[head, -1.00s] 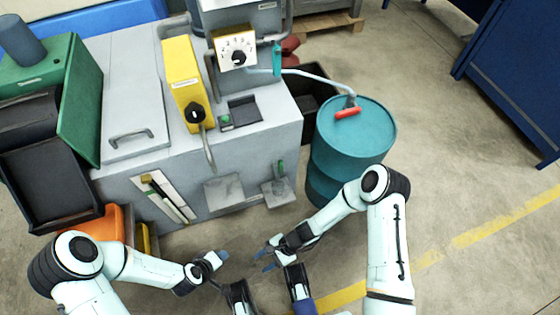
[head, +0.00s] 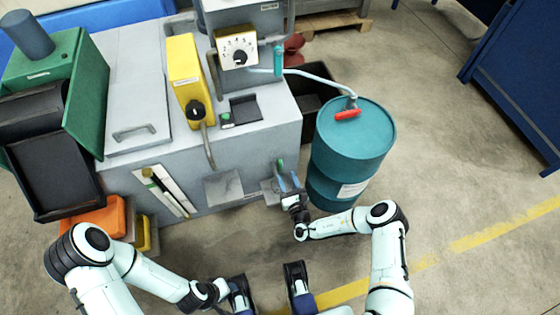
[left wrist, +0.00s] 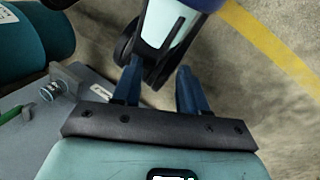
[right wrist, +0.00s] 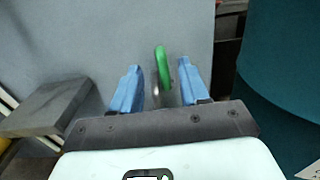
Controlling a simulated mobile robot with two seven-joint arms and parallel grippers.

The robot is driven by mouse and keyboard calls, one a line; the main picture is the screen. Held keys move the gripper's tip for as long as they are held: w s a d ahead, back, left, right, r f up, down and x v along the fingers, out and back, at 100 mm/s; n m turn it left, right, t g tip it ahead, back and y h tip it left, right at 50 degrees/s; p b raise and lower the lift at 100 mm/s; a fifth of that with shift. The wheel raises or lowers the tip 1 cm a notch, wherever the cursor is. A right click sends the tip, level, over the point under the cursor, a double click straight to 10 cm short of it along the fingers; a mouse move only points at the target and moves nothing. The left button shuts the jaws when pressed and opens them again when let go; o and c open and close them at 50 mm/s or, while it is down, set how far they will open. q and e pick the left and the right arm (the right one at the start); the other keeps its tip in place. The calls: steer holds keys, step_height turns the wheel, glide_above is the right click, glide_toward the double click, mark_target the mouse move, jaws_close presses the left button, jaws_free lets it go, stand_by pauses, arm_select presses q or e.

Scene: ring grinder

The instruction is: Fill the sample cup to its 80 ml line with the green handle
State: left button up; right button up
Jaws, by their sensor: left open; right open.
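The green handle (head: 281,165) sits on the front of the grey machine, above a small shelf (head: 268,190). My right gripper (head: 290,181) is open just in front of it. In the right wrist view, the handle (right wrist: 162,65) shows between the two open blue fingers, with gaps on both sides. The clear sample cup (left wrist: 50,91) stands on the small shelf in the left wrist view; its level and 80 ml line cannot be read. In the head view the cup is not clearly seen, near my right gripper. My left gripper (left wrist: 158,88) is open and empty, low, away from the machine.
A teal drum (head: 350,150) with a red-handled fitting (head: 347,114) stands right of the shelf. Another bracket (head: 223,188) juts from the machine front to the left. The yellow box (head: 187,75) and the dial (head: 238,52) are above. Open floor lies in front.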

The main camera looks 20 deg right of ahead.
mark_target(280, 161)
steer(key=w+b, duration=0.2)
steer(key=w, duration=0.6)
steer(key=shift+a, duration=0.15)
steer(key=shift+w+b, duration=0.35)
steer(key=shift+w, duration=0.15)
arm_select(q)
steer(key=w+a+f+t, duration=0.1)
steer(key=w+a+f, duration=0.1)
steer(key=w+f, duration=0.1)
steer(key=shift+w+f+y, duration=0.25)
steer(key=shift+w+y, duration=0.05)
steer(key=shift+w, duration=0.45)
steer(key=shift+a, duration=0.1)
arm_select(e)
jaws_close()
